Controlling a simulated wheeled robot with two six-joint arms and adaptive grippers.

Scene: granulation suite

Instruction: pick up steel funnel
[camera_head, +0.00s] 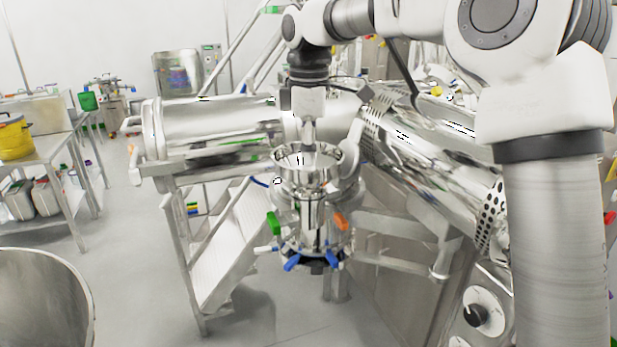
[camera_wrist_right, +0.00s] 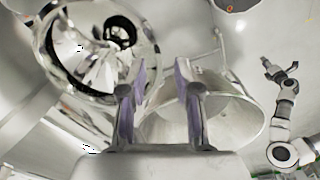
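A shiny steel funnel (camera_head: 308,174) stands with its wide mouth up in the middle of the head view, over steel fittings with coloured handles. My right gripper (camera_head: 308,146) points down at the funnel's mouth. In the right wrist view its two fingers (camera_wrist_right: 161,100) are apart with nothing visibly held between them. A round shiny mouth (camera_wrist_right: 95,50), seemingly the funnel, lies left of the fingers there. Whether a finger touches the rim cannot be told. My left gripper (camera_wrist_right: 280,70) shows small at the right of the wrist view, fingers apart and empty; it is outside the head view.
Large horizontal steel cylinders (camera_head: 215,130) flank the funnel closely behind. A round steel container (camera_head: 40,300) stands at the lower left. White steps (camera_head: 235,240) rise behind the fittings. A side table (camera_head: 45,145) holds a yellow tub (camera_head: 14,137). Open floor lies at the left.

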